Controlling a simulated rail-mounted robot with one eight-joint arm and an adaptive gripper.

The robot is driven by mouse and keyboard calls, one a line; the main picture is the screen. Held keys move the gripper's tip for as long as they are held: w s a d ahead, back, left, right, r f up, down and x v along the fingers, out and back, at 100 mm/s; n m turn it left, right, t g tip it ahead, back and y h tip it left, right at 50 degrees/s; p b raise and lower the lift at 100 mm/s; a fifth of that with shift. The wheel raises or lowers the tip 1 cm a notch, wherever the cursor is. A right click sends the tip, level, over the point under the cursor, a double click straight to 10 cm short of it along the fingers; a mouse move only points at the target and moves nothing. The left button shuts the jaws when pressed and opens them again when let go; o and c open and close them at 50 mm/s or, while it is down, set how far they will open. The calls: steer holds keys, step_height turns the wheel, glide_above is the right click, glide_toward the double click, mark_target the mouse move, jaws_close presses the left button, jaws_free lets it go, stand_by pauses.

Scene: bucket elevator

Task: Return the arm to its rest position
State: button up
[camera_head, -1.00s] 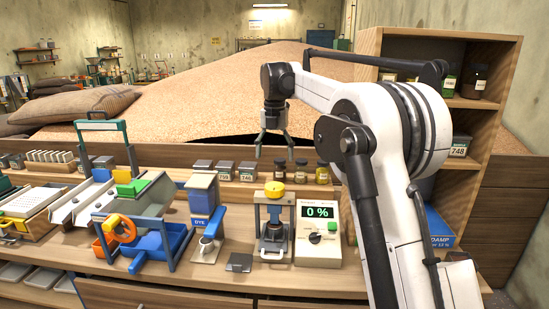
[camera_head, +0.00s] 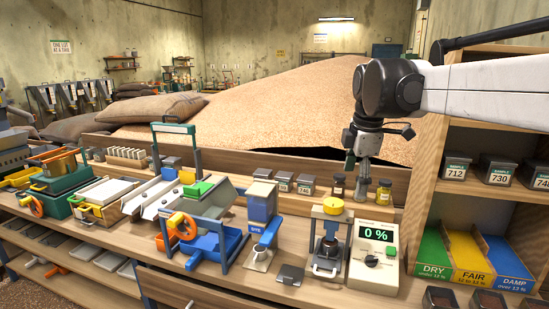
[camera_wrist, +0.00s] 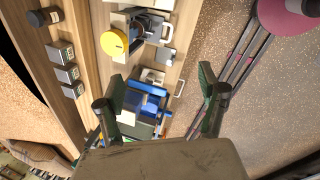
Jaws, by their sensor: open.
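My white arm reaches in from the right edge of the head view, with its dark wrist joint in front of the grain heap. My gripper (camera_head: 360,178) hangs from it, pointing down above the back of the bench (camera_head: 325,288), in front of two small jars. It also shows in the wrist view (camera_wrist: 160,85), where its two fingers stand wide apart with nothing between them. The bench tools lie beyond the fingers in that view. The base of my arm is outside the head view.
Below the gripper are a yellow-topped press (camera_head: 331,240) and a meter reading 0 % (camera_head: 372,258). At right stands a wooden shelf (camera_head: 428,190) with sample boxes and DRY, FAIR and DAMP bins (camera_head: 478,262). In the wrist view a magenta round object (camera_wrist: 290,14) is over the floor.

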steer(key=s+f+m+t, duration=0.1)
steer(key=s+f+m, duration=0.3)
steer(key=s, duration=0.5)
steer(key=s+f+m+t, duration=0.2)
steer(key=s+f+m, duration=0.3)
steer(key=s+m, duration=0.3)
steer(key=s+f+m+t, duration=0.1)
steer(key=s+f+m, duration=0.4)
steer(key=s, duration=0.5)
steer(key=shift+s+f+m, duration=0.2)
steer(key=shift+s+m, duration=0.2)
steer(key=shift+m, duration=0.3)
steer(key=shift+d, duration=0.1)
steer(key=shift+c, duration=0.5)
